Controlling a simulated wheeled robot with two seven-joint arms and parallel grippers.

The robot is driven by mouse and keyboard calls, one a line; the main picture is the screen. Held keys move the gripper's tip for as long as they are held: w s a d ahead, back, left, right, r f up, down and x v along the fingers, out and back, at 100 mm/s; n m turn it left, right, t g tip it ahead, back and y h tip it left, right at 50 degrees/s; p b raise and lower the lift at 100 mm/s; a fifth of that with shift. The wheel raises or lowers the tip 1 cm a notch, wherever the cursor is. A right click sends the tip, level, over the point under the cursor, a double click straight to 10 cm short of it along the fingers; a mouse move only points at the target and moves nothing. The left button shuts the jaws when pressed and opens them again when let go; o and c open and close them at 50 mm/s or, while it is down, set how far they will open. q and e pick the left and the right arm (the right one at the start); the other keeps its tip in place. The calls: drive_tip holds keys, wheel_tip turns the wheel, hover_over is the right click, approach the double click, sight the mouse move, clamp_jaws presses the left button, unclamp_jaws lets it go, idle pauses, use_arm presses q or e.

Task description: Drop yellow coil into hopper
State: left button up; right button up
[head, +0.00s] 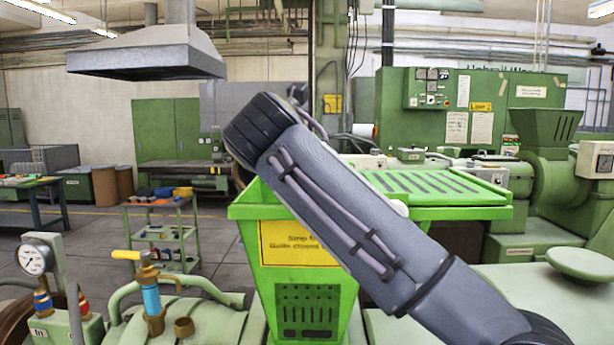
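A bright green bin with a slotted lid part (430,187) and a yellow sign (285,243) stands in the middle; it looks like the hopper. Its left top looks open, but my arm hides much of the opening. My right arm comes in from the lower right and crosses in front of the bin to its upper left. Its gripper is not visible. My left gripper is not in view. I cannot make out a yellow coil. A small yellow item (182,191) sits on the trolley at left, too small to identify.
A green trolley (163,203) with small items stands at left behind the bin. A gauge (36,257) and a yellow-handled valve (150,285) rise in the left foreground. A green extruder with a funnel (545,128) stands at right. Open floor lies left of the bin.

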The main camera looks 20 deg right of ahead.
drive_tip(key=shift+w+d, duration=0.25)
drive_tip(key=shift+w, duration=0.1)
drive_tip(key=o, duration=1.2)
drive_tip(key=v, duration=0.8)
drive_tip(key=shift+f, duration=0.1)
